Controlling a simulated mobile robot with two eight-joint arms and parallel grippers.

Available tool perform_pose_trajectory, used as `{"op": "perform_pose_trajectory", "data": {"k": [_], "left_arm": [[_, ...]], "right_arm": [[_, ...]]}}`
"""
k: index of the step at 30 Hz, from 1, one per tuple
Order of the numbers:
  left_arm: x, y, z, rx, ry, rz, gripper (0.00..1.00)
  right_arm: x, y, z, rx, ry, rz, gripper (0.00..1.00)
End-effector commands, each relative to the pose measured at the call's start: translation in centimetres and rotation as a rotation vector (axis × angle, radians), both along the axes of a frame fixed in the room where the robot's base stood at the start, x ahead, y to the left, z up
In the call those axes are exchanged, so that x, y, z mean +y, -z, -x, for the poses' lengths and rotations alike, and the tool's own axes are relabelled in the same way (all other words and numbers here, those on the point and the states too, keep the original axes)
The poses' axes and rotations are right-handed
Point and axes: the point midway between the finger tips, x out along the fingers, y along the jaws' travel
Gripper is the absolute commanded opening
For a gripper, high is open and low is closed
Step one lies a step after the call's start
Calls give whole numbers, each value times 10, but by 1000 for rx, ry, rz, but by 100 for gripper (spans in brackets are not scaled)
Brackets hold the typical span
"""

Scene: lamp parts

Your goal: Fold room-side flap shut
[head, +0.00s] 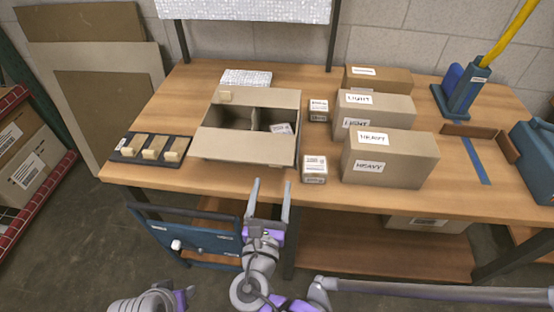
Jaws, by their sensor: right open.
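An open cardboard box (205,118) stands on the workbench, left of centre. Its far flap (265,97) lies along the wall side, with a small tan block on it. A broad tan panel (245,147) spans the room side; I cannot tell whether it is the flap hanging down or the box wall. Between them the inside is dark, with a divider and a labelled item (281,128). My right gripper (271,183) is open and empty, its two fingers pointing toward the bench just in front of the box's right half, apart from the panel. My left gripper is out of view.
Small labelled cartons (314,168) (318,110) stand right of the box, beside larger "HEAVY" (400,158) and "LIGHT" (385,108) boxes. A black tray (127,156) with tan blocks lies left. A blue cart (200,238) stands below the bench's front edge.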

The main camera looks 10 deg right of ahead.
Motion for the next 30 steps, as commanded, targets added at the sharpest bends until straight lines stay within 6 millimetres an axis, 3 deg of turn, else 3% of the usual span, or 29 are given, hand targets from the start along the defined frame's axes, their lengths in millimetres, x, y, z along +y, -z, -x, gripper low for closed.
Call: {"op": "perform_pose_trajectory", "data": {"k": [5, 18, 30], "left_arm": [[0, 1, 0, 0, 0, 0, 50], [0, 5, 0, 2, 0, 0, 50], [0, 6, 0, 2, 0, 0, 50]], "right_arm": [[-3, -2, -15, -6, -2, 23, 72], [-28, -2, -89, -5, -2, 18, 72], [-32, -2, -102, -5, -4, 16, 72]]}}
